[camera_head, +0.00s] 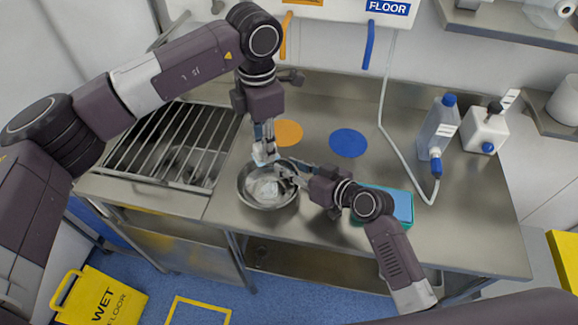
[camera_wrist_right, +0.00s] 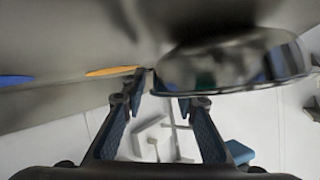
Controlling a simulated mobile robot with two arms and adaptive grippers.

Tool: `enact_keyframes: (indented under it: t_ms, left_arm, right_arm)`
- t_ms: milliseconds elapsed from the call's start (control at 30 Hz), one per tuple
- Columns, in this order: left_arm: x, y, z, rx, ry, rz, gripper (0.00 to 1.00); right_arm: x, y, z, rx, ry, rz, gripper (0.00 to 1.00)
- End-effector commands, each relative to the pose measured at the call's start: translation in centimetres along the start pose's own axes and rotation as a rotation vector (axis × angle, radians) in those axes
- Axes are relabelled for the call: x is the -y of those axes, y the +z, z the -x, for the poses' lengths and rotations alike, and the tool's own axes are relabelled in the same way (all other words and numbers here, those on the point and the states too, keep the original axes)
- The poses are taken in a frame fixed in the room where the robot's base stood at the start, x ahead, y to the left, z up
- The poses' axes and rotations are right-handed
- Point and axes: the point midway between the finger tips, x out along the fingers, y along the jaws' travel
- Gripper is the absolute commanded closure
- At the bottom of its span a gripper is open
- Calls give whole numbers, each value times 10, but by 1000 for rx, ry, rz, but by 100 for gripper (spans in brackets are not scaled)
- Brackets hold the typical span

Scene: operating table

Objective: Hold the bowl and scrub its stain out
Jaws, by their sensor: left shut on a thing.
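The steel bowl (camera_head: 250,200) stands on the steel counter at the front middle; its outer wall also shows in the right wrist view (camera_wrist_right: 235,68). A pale patch (camera_head: 264,188) shows inside it, and I cannot tell if this is the stain or a reflection. My left gripper (camera_head: 265,156) points down and is shut on the bowl's far rim. My right gripper (camera_head: 287,178) reaches in from the right over the bowl's right rim. In the right wrist view its fingers (camera_wrist_right: 162,95) are apart with nothing seen between them, close to the bowl.
A turquoise and blue block or tray (camera_head: 398,206) lies right of the bowl, partly behind my right arm. An orange disc (camera_head: 288,132) and a blue disc (camera_head: 348,142) lie behind. A drain rack (camera_head: 165,145) is left. Bottles (camera_head: 438,128) stand at the right.

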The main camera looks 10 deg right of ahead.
Motion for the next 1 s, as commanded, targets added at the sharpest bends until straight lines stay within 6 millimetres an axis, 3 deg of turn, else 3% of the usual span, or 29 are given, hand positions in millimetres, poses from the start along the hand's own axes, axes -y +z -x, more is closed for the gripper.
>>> enact_keyframes:
  t_ms: [333, 600, 767, 800, 867, 1000]
  left_arm:
    - [0, 0, 0, 0, 0, 0, 97]
    - [0, 0, 0, 0, 0, 0, 97]
    - [0, 0, 0, 0, 0, 0, 97]
    - [0, 0, 0, 0, 0, 0, 97]
    - [0, 0, 0, 0, 0, 0, 97]
    - [0, 0, 0, 0, 0, 0, 97]
  right_arm:
    - [0, 0, -4, 0, 0, 2, 73]
    - [0, 0, -4, 0, 0, 1, 100]
    - [0, 0, -4, 0, 0, 1, 100]
    - [0, 0, -4, 0, 0, 1, 94]
    - [0, 0, -4, 1, 0, 1, 100]
    - [0, 0, -4, 1, 0, 1, 100]
